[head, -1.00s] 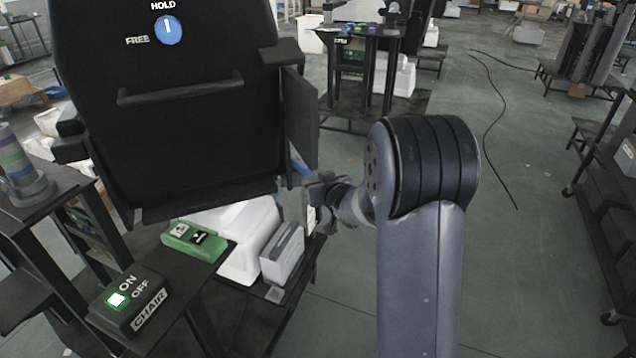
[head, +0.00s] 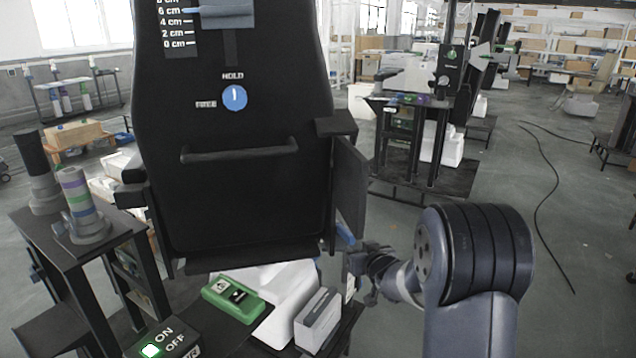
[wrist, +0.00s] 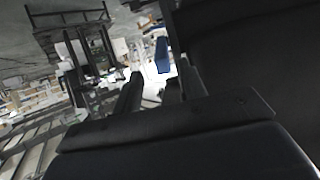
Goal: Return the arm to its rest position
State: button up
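My arm stands at the right of the head view, and my gripper (head: 362,272) points left, close to the lower right side of a black chair (head: 237,190). In the wrist view my gripper (wrist: 152,88) shows two dark fingers with a gap between them. Nothing is seen held in it. The fingers are too small and dark in the head view to add more. A dark panel of the chair fills the right of the wrist view.
The chair carries a blue HOLD/FREE knob (head: 234,97) set at HOLD. A green controller (head: 232,300) and a lit CHAIR switch box (head: 160,342) lie in front. A striped column (head: 78,205) stands left. Floor (head: 575,270) at right is clear except for a black cable (head: 545,200).

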aim_at(350, 242)
jog(key=x, duration=0.9)
jog(key=shift+w+f, duration=0.1)
jog(key=shift+f, duration=0.1)
jog(key=shift+r, duration=0.1)
jog(key=shift+s+r, duration=0.2)
jog(key=shift+s, duration=0.25)
jog(key=v, duration=1)
jog(key=x, duration=1.1)
jog(key=shift+f, duration=0.15)
notch_tip(350, 242, down, 3)
jog(key=t+b, duration=0.1)
jog(key=b, duration=0.7)
jog(key=shift+s+f, duration=0.1)
jog(key=shift+f, duration=0.1)
